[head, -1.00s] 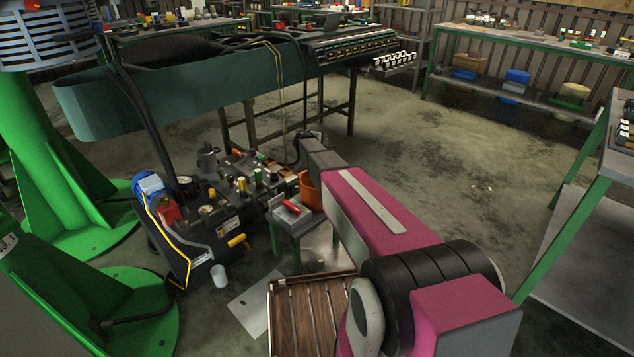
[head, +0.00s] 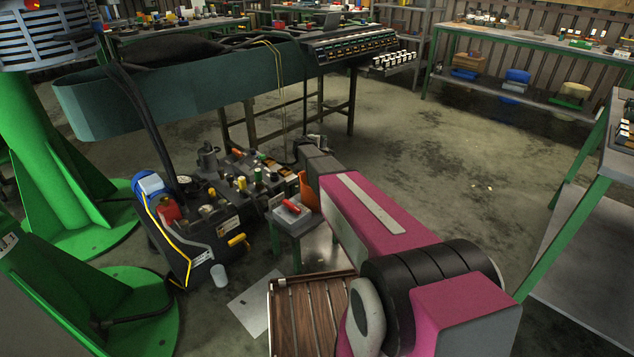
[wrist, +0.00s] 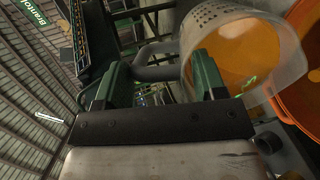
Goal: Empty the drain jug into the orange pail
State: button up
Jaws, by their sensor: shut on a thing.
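My gripper (wrist: 155,76) is shut on the grey handle of the drain jug (wrist: 225,48) in the wrist view. The jug is a pale translucent vessel with a dotted band, and orange shows in its round opening. It is tilted. The orange pail (wrist: 303,88) is close beside the jug at the right edge, partly cut off. I cannot tell whether liquid is flowing. In the head view the orange pail (head: 306,189) shows only in part beside a small grey stand, behind my magenta arm. The held jug and my fingers are not clearly visible there.
A dark machine (head: 200,235) with a blue motor stands left of the small stand (head: 292,221), which bears a red-handled item. A slatted wooden platform (head: 308,310) is in front. Open floor lies right of my arm.

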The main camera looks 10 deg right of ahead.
jog(key=shift+s+a+r+t+h, duration=0.25)
jog(key=shift+s+r+t+h, duration=0.05)
jog(key=shift+s+t, duration=0.25)
